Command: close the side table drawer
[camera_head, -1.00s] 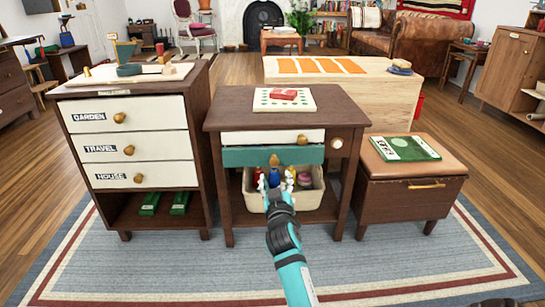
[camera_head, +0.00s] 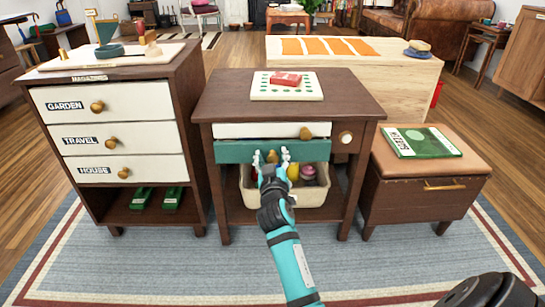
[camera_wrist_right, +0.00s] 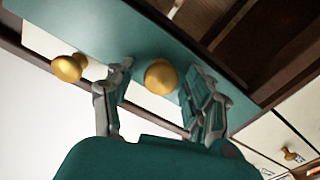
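The side table (camera_head: 285,88) stands in the middle of the head view. Below its top is a white drawer front (camera_head: 258,130) with a gold knob, and under that a teal drawer front (camera_head: 232,151). How far either front stands out is hard to tell. My right gripper (camera_head: 272,157) is in front of the teal drawer, fingers apart on both sides of its gold knob (camera_head: 272,156). In the right wrist view the open fingers (camera_wrist_right: 158,95) flank that knob (camera_wrist_right: 161,77); contact is unclear. The white drawer's knob (camera_wrist_right: 69,68) is to the left. My left gripper is out of view.
A cream bin (camera_head: 312,196) with bottles sits under the side table. A cabinet with white drawers (camera_head: 105,105) stands left, a brown ottoman (camera_head: 424,201) with a green book right. A round knob (camera_head: 346,137) is on the table's right side. The rug in front is clear.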

